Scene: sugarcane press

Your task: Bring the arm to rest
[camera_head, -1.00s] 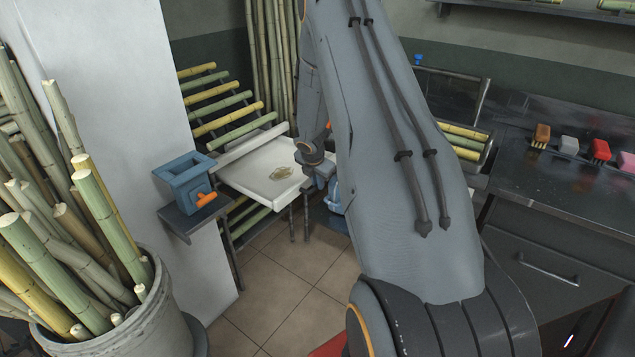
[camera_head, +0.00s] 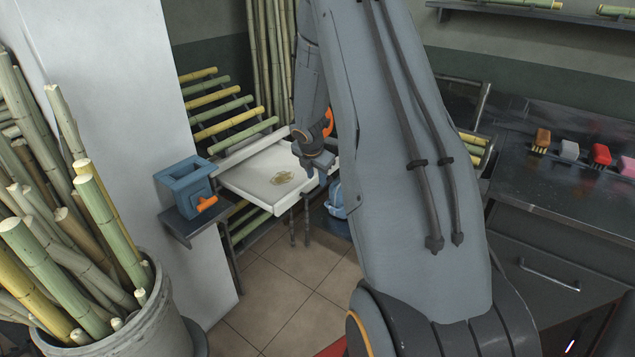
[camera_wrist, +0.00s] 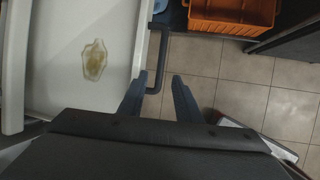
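My gripper (camera_wrist: 157,90) is open in the wrist view, its two blue-grey fingers apart with nothing held between them. Floor tiles and a dark bar-shaped handle show beyond the fingers. In the head view my gripper (camera_head: 322,176) hangs by the right end of the white tray table and is partly hidden behind my arm. My arm is bent, its large grey link standing across the middle of the head view.
The white tray (camera_head: 245,181) holds a wet yellowish patch (camera_head: 282,178). A blue box (camera_head: 186,187) with an orange handle sits on a shelf. A bucket (camera_head: 135,325) of cane stands front left. An orange crate (camera_wrist: 232,15) lies below. A counter (camera_head: 545,195) is right.

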